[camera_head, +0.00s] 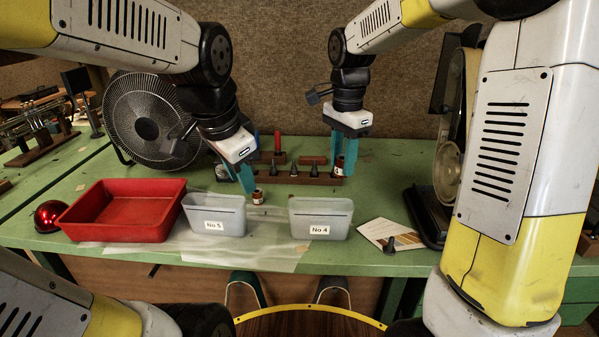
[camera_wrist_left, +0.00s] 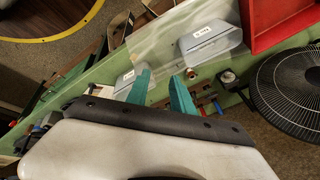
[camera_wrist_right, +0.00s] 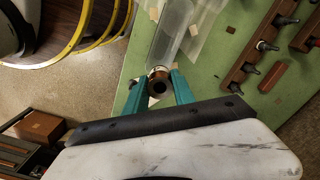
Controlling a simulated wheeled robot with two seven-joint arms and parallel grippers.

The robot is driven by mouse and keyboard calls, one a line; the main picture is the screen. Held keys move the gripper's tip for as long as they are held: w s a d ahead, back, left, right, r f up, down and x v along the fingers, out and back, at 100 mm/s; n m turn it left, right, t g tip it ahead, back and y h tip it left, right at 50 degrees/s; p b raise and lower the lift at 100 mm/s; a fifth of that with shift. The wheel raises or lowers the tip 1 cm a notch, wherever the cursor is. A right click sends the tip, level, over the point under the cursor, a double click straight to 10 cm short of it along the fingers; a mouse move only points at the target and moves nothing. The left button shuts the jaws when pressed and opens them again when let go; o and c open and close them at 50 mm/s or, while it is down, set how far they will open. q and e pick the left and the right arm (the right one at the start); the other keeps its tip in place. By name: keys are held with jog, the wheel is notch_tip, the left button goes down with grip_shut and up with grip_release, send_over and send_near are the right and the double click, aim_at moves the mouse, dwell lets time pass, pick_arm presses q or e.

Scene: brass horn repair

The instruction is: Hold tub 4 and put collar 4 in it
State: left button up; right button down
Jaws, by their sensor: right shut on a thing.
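Tub 4 (camera_head: 321,232), a clear grey tub labelled "No 4", stands upright near the bench's front edge. It also shows in the left wrist view (camera_wrist_left: 125,82). My right gripper (camera_head: 345,160) is above and behind tub 4. It is shut on a small brown collar with a pale label (camera_head: 339,168); its round hollow end shows in the right wrist view (camera_wrist_right: 158,86). The collar's number is not readable. My left gripper (camera_head: 240,181) is open and empty, behind and above tub 5 (camera_head: 207,225), not touching tub 4.
Another small labelled brown collar (camera_head: 257,197) stands behind the tubs. A wooden rack (camera_head: 300,179) with dark pegs stands at the back. A card (camera_head: 385,232) and a dark peg (camera_head: 389,245) lie right.

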pick_arm(q)
jog(key=w+d+f+m+g+y, duration=0.1)
jog(key=w+f+m, duration=0.25)
jog(key=m, duration=0.35)
jog(key=w+d+f+m+g, duration=0.2)
jog(key=w+m, duration=0.2)
jog(key=m, duration=0.2)
jog(key=m+g+h, duration=0.1)
jog(key=m, duration=1.3)
send_near(290, 224)
jog(key=w+f, duration=0.1)
jog(key=w, duration=0.2)
notch_tip(290, 224, down, 11)
jog(key=shift+d+f, duration=0.1)
jog(key=shift+f, duration=0.15)
jog(key=shift+c, duration=0.5)
grip_shut()
